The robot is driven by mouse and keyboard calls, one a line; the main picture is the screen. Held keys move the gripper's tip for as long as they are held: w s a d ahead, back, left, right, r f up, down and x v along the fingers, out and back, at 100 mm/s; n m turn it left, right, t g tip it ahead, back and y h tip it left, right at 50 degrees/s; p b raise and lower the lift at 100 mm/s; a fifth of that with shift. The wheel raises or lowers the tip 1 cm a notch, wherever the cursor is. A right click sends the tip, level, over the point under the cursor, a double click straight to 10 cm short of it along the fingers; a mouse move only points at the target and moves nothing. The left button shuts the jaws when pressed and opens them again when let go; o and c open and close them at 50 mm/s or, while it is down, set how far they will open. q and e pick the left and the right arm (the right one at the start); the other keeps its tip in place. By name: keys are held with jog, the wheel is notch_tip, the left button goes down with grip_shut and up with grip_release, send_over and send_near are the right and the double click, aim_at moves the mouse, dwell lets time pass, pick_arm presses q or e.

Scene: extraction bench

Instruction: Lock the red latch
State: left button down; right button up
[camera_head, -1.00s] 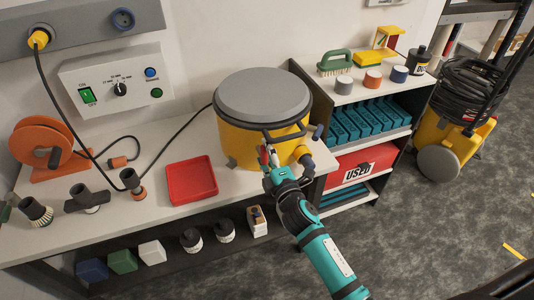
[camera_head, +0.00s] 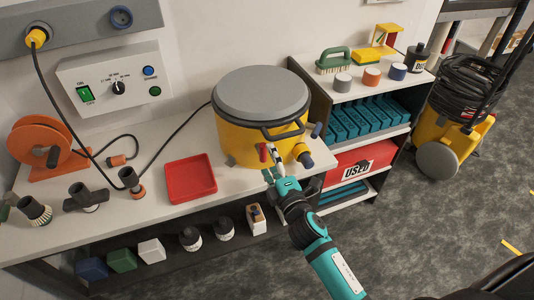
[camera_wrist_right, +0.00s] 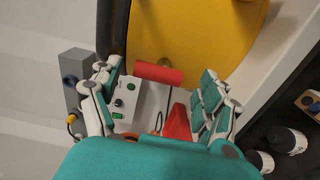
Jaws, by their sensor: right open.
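The red latch (camera_head: 263,152) is on the front of the yellow drum (camera_head: 232,138), below the dark handle of its grey lid. In the right wrist view the latch shows as a red bar (camera_wrist_right: 158,73) lying roughly level across the picture against the yellow wall. My right gripper (camera_head: 274,172) is just in front of the latch in the head view. In the right wrist view its fingers (camera_wrist_right: 160,68) are spread, one to each side of the red bar, with visible gaps and no grip on it. My left gripper does not show.
A dark-tipped yellow port (camera_head: 303,155) sticks out right of the latch. A red tray (camera_head: 191,179) lies left of the drum on the bench. A shelf unit with a red box (camera_head: 360,163) stands to the right.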

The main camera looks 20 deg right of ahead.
jog(key=shift+s+d, duration=0.1)
jog(key=shift+s, duration=1.95)
jog(key=shift+f, duration=0.1)
jog(key=s+f+m+g+p, duration=0.1)
jog(key=s+f+m+g, duration=0.3)
jog(key=f, duration=0.7)
jog(key=s+f+m+g, duration=0.15)
jog(key=s+f, duration=0.35)
jog(key=f, duration=0.6)
jog(key=s+f+m+g+p, duration=0.1)
jog(key=s+f+m+g, duration=0.3)
jog(key=f, duration=0.8)
jog(key=s+d+f+m+g, duration=0.1)
jog(key=s+f, duration=0.4)
jog(key=s, duration=0.5)
jog(key=s+d+f+m+g, duration=0.2)
jog(key=s+f+m+g, duration=0.1)
jog(key=s, duration=0.7)
jog(key=s+d+f+m+g, duration=0.1)
jog(key=s+f+m+g, duration=0.1)
jog(key=s+f, duration=0.5)
jog(key=s+g, duration=0.1)
jog(key=s, duration=0.2)
jog(key=shift+s+d+h+p, duration=0.15)
jog(key=shift+d+h+p, duration=0.15)
jog(key=shift+p, duration=0.1)
